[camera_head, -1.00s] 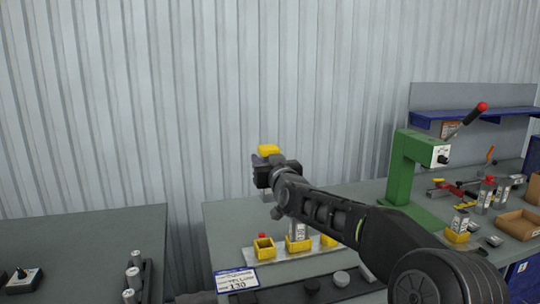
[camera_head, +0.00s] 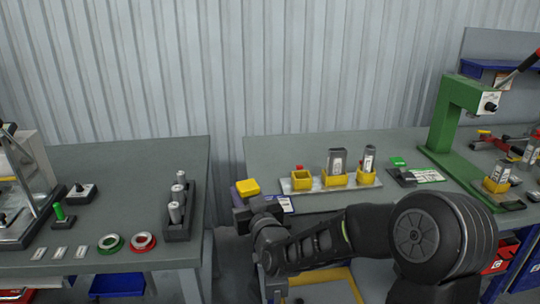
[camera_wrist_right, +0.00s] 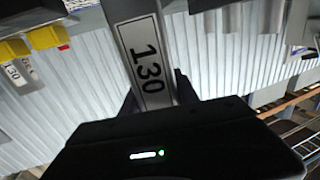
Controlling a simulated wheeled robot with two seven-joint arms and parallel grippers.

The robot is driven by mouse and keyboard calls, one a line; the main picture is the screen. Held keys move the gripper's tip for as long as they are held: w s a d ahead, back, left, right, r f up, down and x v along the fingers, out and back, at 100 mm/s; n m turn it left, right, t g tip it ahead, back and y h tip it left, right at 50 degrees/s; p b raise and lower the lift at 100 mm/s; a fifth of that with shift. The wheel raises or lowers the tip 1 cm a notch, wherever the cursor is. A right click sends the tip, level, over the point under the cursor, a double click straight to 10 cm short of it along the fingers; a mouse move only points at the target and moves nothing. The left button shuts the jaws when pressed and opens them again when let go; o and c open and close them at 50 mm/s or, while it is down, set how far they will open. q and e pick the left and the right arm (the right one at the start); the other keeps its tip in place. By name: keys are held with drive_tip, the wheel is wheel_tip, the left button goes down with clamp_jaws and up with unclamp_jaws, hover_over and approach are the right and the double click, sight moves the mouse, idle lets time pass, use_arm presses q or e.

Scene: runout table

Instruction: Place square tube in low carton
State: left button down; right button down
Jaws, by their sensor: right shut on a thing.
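My right gripper (camera_head: 243,200) is near the front left corner of the right-hand table. In the right wrist view it is shut on a grey square tube (camera_wrist_right: 146,50) with a white label reading 130. In the head view a yellow block-shaped piece (camera_head: 248,187) shows at the gripper; I cannot tell whether it is part of the held tube. The tube's grey body is hidden there. No low carton shows clearly in the frames of now. My left gripper is not in view.
A plate with yellow cups (camera_head: 302,178) stands on the right-hand table; two cups hold grey tubes (camera_head: 337,160). A green press (camera_head: 450,125) stands further right. A gap separates the left table (camera_head: 100,195), which holds a dark rack of grey cylinders (camera_head: 176,212).

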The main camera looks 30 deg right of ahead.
drive_tip(key=s+a+f+n+y+b, duration=0.1)
drive_tip(key=s+a+f, duration=0.5)
drive_tip(key=a+f, duration=0.1)
drive_tip(key=shift+a+y, duration=0.3)
drive_tip(key=shift+y, duration=0.1)
drive_tip(key=shift+r, duration=0.15)
